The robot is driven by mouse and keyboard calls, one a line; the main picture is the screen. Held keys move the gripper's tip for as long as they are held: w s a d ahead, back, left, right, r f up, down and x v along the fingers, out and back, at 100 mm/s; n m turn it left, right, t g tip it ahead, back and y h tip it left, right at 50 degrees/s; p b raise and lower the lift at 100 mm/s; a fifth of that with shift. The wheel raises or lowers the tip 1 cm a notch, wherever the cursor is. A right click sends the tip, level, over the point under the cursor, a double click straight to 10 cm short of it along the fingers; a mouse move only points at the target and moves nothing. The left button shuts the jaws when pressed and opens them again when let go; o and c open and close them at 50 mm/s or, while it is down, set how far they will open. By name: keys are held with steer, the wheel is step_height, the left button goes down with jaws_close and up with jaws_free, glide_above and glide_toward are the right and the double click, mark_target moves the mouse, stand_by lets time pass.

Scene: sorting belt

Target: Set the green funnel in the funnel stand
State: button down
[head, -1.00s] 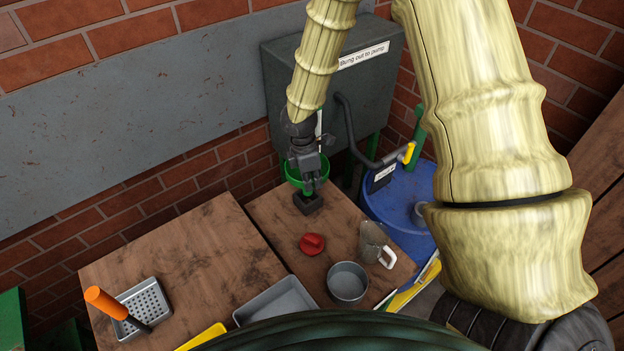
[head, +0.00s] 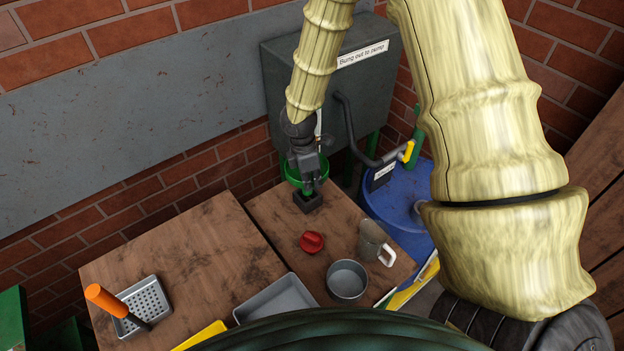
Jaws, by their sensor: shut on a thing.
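The green funnel (head: 291,176) is at the back of the right-hand table, its wide rim showing on both sides of my gripper. My gripper (head: 306,178) points down and is shut on the funnel, covering part of its near side. The dark funnel stand (head: 308,202) is a small block on the table directly below. The funnel's lower end meets or overlaps the stand in this view; I cannot tell whether it is seated in it.
A red bung-like knob (head: 312,242), a round metal pot (head: 347,280), a clear jug (head: 372,240) and a grey tray (head: 277,300) stand nearer on the table. A blue drum (head: 400,205) is right. A grey cabinet (head: 350,90) stands behind the gripper.

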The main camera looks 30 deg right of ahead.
steer(key=shift+f, duration=0.25)
steer(key=shift+f+b, duration=0.5)
steer(key=shift+f, duration=0.65)
steer(key=shift+f+b, duration=0.4)
steer(key=shift+f, duration=0.1)
steer(key=shift+f+b, duration=0.3)
steer(key=shift+f, duration=0.8)
stand_by(1.2)
steer(key=c, duration=1.5)
jaws_free()
steer(key=c, duration=0.4)
steer(key=shift+c, duration=0.2)
